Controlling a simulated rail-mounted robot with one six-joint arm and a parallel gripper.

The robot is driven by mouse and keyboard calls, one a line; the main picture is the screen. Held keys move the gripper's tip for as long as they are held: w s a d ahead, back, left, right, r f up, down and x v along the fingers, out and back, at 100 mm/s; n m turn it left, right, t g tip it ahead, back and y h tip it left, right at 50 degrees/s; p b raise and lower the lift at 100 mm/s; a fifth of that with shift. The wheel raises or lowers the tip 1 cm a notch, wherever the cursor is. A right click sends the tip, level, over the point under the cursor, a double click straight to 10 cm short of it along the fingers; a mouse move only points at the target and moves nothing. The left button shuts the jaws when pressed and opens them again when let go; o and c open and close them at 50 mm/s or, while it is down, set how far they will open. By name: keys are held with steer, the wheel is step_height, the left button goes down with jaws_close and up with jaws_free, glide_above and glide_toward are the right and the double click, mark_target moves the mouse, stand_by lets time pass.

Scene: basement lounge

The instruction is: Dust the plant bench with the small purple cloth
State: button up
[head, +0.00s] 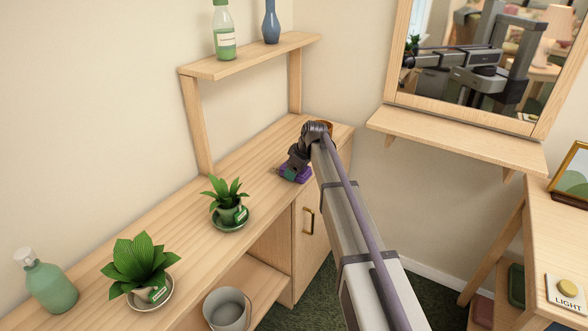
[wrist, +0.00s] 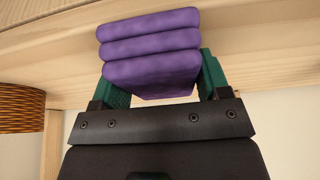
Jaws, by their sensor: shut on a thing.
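The small purple cloth (wrist: 150,55) is a folded stack between the green fingers of my gripper (wrist: 155,80) in the wrist view. My gripper is shut on it. In the head view the cloth (head: 297,173) is at the far part of the plant bench (head: 180,226), low over or touching its wooden top; I cannot tell which. My gripper (head: 290,174) there is partly hidden by my arm. Two potted plants stand on the bench: a smaller one (head: 226,195) in the middle and a larger one (head: 140,266) nearer, each on a saucer.
A green pump bottle (head: 50,287) stands at the near left. A raised shelf (head: 250,57) holds a bottle (head: 223,35) and a blue vase (head: 271,24). An orange-brown pot (head: 327,127) is behind my gripper. A grey bucket (head: 227,311) sits below. Bare wood lies between the smaller plant and the cloth.

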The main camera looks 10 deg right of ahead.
step_height(320, 180, up, 6)
steer(key=p, duration=0.5)
step_height(320, 180, up, 3)
steer(key=p, duration=0.3)
steer(key=shift+r+p, duration=0.1)
steer(key=shift+p, duration=0.2)
steer(key=shift+f, duration=0.2)
steer(key=shift+w, duration=0.1)
